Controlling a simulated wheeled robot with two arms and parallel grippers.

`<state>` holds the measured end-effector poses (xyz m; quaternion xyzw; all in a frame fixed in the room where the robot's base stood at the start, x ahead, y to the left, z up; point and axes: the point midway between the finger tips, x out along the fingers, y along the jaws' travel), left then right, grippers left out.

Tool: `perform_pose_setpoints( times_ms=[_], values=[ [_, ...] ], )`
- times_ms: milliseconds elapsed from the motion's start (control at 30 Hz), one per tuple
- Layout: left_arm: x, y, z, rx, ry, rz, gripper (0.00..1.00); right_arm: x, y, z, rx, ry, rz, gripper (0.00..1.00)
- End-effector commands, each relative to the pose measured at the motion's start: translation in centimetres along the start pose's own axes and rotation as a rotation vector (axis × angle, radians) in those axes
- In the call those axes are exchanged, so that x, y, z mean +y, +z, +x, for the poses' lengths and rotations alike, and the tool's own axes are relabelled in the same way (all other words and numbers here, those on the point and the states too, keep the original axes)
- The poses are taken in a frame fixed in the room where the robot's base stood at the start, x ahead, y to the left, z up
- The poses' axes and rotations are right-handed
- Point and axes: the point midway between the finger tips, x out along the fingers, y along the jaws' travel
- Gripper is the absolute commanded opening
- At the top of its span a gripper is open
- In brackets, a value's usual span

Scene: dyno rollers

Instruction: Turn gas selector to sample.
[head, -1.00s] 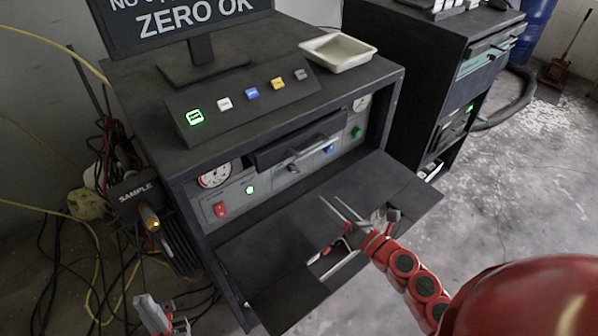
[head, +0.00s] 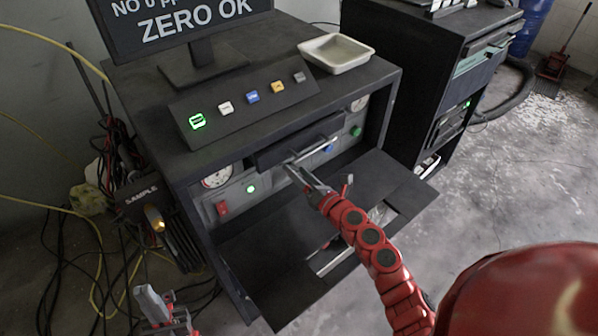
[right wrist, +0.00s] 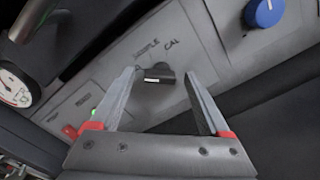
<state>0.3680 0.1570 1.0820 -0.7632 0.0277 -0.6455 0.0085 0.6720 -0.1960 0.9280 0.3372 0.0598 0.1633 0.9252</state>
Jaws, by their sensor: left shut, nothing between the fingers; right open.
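The gas selector is a small dark knob (right wrist: 158,73) with a pale mark, on the grey panel (right wrist: 75,98) below the printed words SAMPLE and CAL. Which word its mark points to, I cannot tell. In the right wrist view my right gripper (right wrist: 159,74) is open, with one finger on each side of the knob; whether they touch it is unclear. In the head view my right gripper (head: 291,170) is at the panel and largely hides the knob. My left gripper (head: 160,306) is shut and empty at the lower left, away from the panel.
A blue knob (right wrist: 264,11) sits right of the selector, and a gauge (right wrist: 14,87) is at the left. An overhanging dark drawer with a handle (head: 298,143) is just above. The lowered black flap (head: 265,255) lies below. A box marked SAMPLE (head: 140,197) stands left.

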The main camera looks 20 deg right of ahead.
Motion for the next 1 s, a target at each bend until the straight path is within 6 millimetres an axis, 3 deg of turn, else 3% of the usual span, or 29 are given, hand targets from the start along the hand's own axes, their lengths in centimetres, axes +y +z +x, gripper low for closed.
perform_pose_setpoints(
  times_ms=[133, 567, 1000],
  values=[
    [0.00, 0.00, -0.02, 0.000, 0.000, 0.000, 0.00, -0.01, 0.02, -0.02, -0.001, 0.000, 0.000, 0.78],
    [0.00, 0.01, -0.02, 0.000, 0.000, 0.000, 0.00, 0.01, 0.06, -0.04, -0.001, 0.000, -0.001, 0.01],
    [-0.01, -0.02, 0.11, 0.000, 0.000, 0.000, 0.00, -0.04, 0.11, -0.04, -0.001, -0.001, 0.083, 0.00]
  ],
)
